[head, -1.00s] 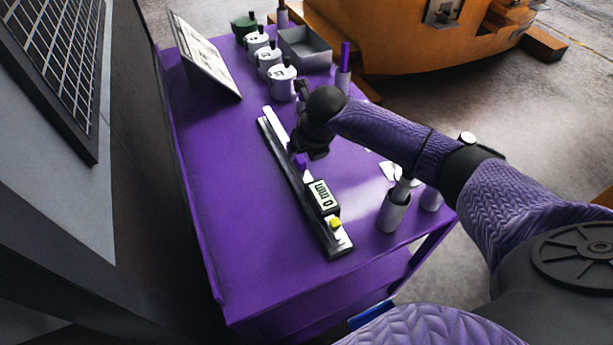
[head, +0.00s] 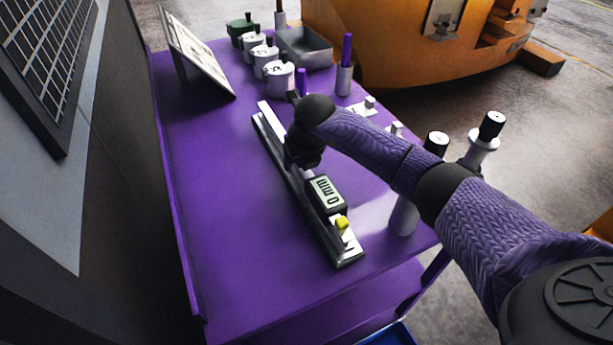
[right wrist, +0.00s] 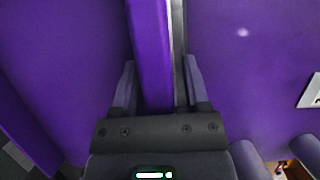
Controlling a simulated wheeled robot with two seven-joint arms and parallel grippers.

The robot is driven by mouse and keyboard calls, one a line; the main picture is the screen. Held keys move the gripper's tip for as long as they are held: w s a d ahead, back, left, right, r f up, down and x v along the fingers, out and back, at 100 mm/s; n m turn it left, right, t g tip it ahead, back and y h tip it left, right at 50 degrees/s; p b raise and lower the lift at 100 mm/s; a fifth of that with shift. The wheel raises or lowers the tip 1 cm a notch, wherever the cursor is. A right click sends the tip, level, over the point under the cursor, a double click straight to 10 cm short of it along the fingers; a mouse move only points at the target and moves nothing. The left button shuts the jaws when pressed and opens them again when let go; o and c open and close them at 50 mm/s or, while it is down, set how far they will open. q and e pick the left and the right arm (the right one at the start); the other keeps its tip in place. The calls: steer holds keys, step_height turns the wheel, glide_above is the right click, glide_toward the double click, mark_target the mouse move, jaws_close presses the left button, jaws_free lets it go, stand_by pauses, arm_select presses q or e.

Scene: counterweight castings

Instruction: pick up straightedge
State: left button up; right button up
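The straightedge (head: 277,135) is a long, narrow bar with a dark side and a shiny top, lying on the purple table. A box with a 0 mm display (head: 325,194) and a yellow knob sits near its close end. My right gripper (head: 303,160) is low over the bar's middle and hides part of it. In the right wrist view, the two fingers of the gripper (right wrist: 160,80) stand apart on either side of the bar (right wrist: 152,50), which looks purple with a silver edge. Narrow gaps seem to show beside it. My left gripper is not in view.
The purple table (head: 235,240) is clear left of the bar. At the back stand a tilted board (head: 197,55), several white pots (head: 279,78), a green pot (head: 240,27) and a grey tray (head: 305,50). A cup with a purple stick (head: 344,78) is right of them.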

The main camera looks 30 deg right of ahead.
jaws_close()
stand_by(1.2)
